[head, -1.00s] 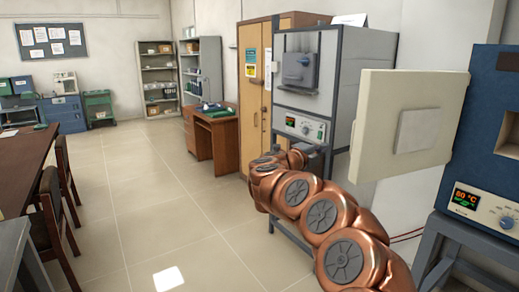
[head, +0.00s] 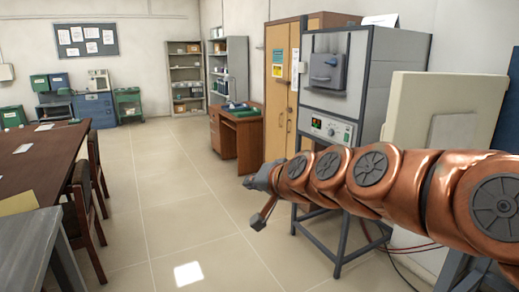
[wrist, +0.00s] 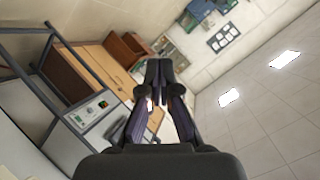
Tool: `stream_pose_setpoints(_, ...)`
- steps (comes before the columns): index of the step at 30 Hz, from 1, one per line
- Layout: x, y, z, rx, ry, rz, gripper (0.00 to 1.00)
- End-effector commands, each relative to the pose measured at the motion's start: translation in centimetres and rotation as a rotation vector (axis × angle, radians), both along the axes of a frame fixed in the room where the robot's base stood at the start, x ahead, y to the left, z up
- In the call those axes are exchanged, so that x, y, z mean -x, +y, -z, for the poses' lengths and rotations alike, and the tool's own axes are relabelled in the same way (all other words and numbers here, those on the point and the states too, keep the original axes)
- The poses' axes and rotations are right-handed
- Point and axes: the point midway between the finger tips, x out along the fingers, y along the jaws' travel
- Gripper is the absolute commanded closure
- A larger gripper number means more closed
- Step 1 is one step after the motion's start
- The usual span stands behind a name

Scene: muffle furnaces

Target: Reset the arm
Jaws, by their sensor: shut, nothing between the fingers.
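My copper-coloured arm reaches across the right half of the head view, nearly level, pointing left. My gripper (head: 262,196) is at its end, over the open floor in front of the grey furnace (head: 333,98). In the wrist view my gripper (wrist: 159,68) has its two dark fingertips together, with nothing between them. The grey furnace also shows in the wrist view (wrist: 86,125), on the left and tilted.
The open cream door (head: 447,100) of the blue furnace is at the right, behind my arm. A wooden cabinet (head: 283,75) and brown desk (head: 237,135) stand farther back. A long table (head: 35,165) with chairs is at left. The tiled floor (head: 165,190) between is clear.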

Motion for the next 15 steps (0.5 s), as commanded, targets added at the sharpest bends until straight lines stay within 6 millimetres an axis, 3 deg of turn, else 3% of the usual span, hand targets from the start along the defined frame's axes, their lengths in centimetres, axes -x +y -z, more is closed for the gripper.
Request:
stream_pose_setpoints(1,2.4,-0.7,1.9,0.070,0.046,-0.036,1.00)
stream_pose_setpoints(6,10.1,-3.6,8.5,0.277,0.229,-0.143,1.00)
stream_pose_setpoints(15,23.9,-11.9,17.2,0.560,0.596,-0.232,1.00)
